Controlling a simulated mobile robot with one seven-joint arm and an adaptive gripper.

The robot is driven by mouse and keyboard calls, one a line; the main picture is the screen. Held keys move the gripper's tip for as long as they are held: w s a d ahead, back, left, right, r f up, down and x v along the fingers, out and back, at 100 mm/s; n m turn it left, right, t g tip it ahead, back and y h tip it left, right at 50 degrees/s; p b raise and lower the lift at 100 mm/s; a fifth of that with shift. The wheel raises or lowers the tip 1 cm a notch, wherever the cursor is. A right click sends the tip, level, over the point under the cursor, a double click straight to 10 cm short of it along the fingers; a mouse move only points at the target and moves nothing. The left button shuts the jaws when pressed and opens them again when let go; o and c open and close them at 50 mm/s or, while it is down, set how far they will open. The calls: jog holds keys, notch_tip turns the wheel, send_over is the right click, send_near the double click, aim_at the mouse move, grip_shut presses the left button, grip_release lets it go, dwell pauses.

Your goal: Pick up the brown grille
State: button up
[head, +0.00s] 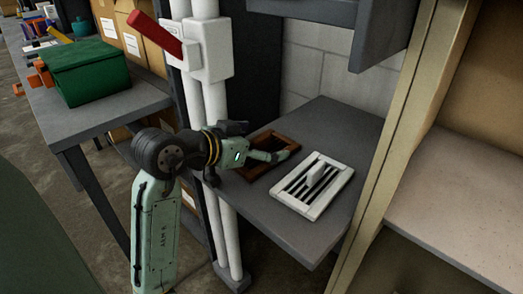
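The brown grille (284,139) lies on a grey shelf (305,237), toward its left side. My gripper (277,156) reaches over the grille from the left, with its green finger end just above or on it. I cannot tell whether it touches the grille. The finger gap is too small to make out, so open or shut does not show. The gripper hides part of the grille's middle and left side.
White vertical pipes (219,98) with a box and red lever (155,33) stand left of the shelf. A wooden post (392,135) borders the right. A grey cabinet (378,35) hangs above. A green box (88,72) sits on the left bench.

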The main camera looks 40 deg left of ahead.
jog(key=c, duration=1.9)
